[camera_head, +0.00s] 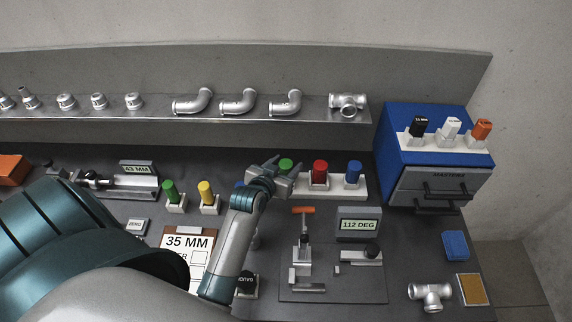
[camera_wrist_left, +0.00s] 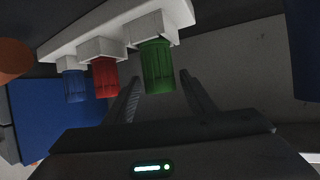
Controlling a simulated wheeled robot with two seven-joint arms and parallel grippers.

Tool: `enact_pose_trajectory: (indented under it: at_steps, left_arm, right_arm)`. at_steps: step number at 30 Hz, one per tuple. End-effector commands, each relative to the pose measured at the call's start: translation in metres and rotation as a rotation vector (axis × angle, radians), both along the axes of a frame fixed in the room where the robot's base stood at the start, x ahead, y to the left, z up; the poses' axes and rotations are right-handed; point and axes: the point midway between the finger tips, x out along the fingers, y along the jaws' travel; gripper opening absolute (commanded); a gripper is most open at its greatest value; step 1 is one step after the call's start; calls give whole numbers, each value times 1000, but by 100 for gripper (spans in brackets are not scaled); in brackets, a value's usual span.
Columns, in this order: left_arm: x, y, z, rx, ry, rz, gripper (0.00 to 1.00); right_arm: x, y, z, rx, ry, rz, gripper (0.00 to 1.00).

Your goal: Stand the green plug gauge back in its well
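The green plug gauge (camera_head: 286,165) stands upright at the left end of a white rack (camera_head: 304,188). In the left wrist view the green gauge (camera_wrist_left: 157,68) appears seated at a white well block, though its exact depth is unclear. My left gripper (camera_head: 282,176) is at the green gauge. In the left wrist view its two fingers (camera_wrist_left: 161,84) are spread on either side of the green gauge, with gaps visible. The gripper hides the gauge's lower part in the head view. My right gripper is out of view.
The red gauge (camera_head: 320,171) and blue gauge (camera_head: 353,171) stand close by in the same rack. Other gauges, green (camera_head: 171,191) and yellow (camera_head: 205,192), stand to the left. An angle display (camera_head: 358,224) is in front. A blue cabinet (camera_head: 392,155) is at right.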

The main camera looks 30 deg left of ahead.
Motion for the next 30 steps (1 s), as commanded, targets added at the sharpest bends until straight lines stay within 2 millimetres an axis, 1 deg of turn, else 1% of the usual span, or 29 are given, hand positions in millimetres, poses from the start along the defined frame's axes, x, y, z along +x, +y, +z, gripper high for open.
enact_pose_trajectory:
  at_steps: [5,11,17,30]
  left_arm:
    - [0,0,1,0,0,0,50]
    - [-1,0,9,-1,0,0,50]
    - [-22,-3,16,1,0,0,50]
    - [-87,-14,46,1,-1,0,50]
  right_arm:
    - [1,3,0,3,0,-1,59]
    - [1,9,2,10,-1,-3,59]
    - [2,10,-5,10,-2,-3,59]
    - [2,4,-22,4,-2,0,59]
